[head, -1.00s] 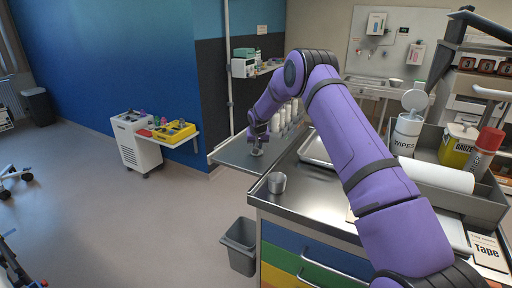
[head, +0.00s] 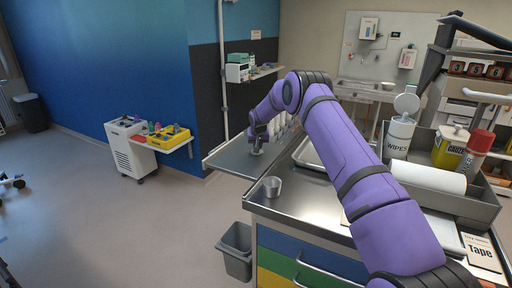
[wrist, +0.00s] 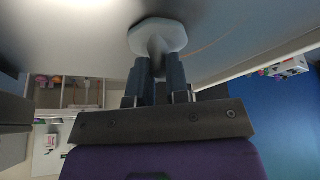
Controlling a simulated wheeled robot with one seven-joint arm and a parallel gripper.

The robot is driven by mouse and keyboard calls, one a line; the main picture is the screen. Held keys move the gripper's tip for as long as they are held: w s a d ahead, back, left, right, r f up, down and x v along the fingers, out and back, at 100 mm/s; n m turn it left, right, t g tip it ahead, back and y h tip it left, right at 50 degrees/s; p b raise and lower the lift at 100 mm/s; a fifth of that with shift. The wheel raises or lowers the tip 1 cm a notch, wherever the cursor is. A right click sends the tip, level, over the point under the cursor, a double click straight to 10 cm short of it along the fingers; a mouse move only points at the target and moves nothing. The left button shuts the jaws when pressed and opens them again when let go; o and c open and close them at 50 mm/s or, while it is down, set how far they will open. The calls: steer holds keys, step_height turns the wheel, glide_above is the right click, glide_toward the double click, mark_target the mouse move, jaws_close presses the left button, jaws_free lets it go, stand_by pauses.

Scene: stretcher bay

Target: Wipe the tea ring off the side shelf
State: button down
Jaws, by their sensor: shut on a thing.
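The side shelf (head: 228,160) is a grey metal leaf on the left of the trolley. My gripper (head: 257,147) is low over it, near its middle. In the wrist view my gripper (wrist: 158,82) is shut on the stem of a pale, eight-sided wiping pad (wrist: 157,37). The pad's flat head is at the shelf surface (wrist: 235,22); I cannot tell whether it presses on it. A thin, faint brown arc, likely part of the tea ring (wrist: 210,46), shows beside the pad. In the head view the ring cannot be made out.
A small metal cup (head: 272,187) stands on the trolley top (head: 305,205) near the shelf. White bottles (head: 281,121) line the shelf's far side. A metal tray (head: 308,155), a wipes tub (head: 399,135) and a paper roll (head: 428,177) are further right. A grey bin (head: 236,252) hangs below.

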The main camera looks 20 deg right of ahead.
steer(key=shift+w+d+f, duration=0.1)
steer(key=shift+w+d, duration=0.35)
steer(key=shift+d, duration=0.3)
steer(key=shift+w+d+f, duration=0.1)
steer(key=shift+w+d, duration=0.35)
steer(key=shift+d, duration=0.25)
steer(key=shift+s+a, duration=1)
steer(key=shift+a, duration=0.3)
steer(key=shift+s+a, duration=0.95)
steer(key=shift+a, duration=0.3)
steer(key=shift+a+r, duration=0.1)
steer(key=shift+a, duration=0.05)
